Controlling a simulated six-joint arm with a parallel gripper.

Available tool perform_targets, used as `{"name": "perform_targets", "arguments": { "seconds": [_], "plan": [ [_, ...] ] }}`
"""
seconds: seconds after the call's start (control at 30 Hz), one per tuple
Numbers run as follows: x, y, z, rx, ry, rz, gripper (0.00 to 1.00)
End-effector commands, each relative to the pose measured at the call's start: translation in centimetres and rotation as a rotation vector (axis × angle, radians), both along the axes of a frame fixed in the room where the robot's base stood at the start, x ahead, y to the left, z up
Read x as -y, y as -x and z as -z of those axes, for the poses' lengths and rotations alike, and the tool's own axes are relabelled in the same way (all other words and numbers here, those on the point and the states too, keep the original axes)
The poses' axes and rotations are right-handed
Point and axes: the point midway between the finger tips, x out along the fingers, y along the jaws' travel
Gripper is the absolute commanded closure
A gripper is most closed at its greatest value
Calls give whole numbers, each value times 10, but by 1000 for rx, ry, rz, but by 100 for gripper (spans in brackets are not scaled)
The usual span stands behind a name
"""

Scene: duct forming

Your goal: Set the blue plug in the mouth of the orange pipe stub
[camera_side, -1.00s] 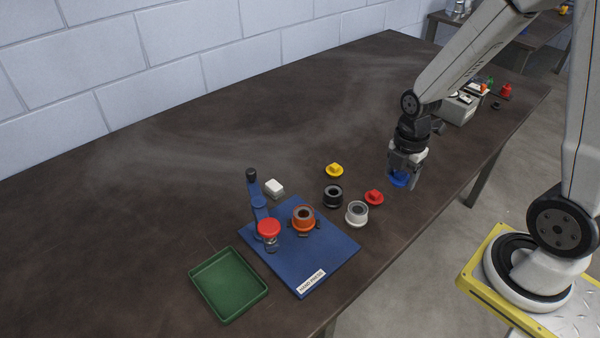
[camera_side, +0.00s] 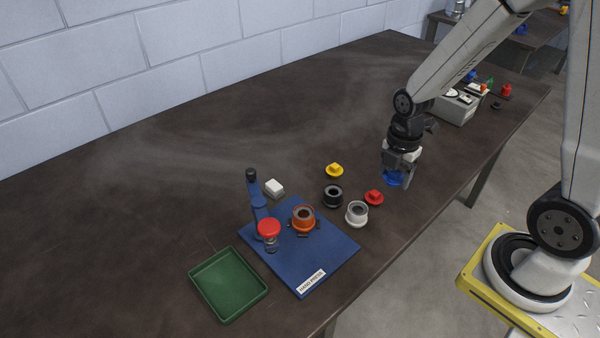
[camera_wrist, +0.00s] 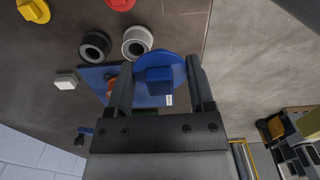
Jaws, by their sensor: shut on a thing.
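My gripper (camera_side: 397,178) is shut on the blue plug (camera_side: 391,179) and holds it above the right part of the table. In the wrist view the blue plug (camera_wrist: 158,80) shows its round flange and square grip between the two fingers (camera_wrist: 158,88). The orange pipe stub (camera_side: 303,219) stands upright on the blue hand press base, its dark mouth facing up. The gripper is to the right of the stub and apart from it. In the wrist view the stub (camera_wrist: 112,86) is mostly hidden behind a finger.
A green tray (camera_side: 228,285) lies at left.

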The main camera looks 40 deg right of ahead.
Motion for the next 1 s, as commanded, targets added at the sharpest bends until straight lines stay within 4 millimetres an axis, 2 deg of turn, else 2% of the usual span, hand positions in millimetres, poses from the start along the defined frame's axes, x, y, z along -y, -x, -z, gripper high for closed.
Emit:
{"name": "perform_targets", "arguments": {
  "seconds": [0.27,0.43,0.6,0.8,1.0],
  "plan": [
    [-39,-46,4,-1,0,-155,86],
    [-78,-77,8,-1,1,-276,86],
    [-118,-99,13,-3,1,-383,86],
    [-149,-112,17,-3,1,-460,86],
    [-159,-115,18,-4,1,-484,86]
  ]
}}
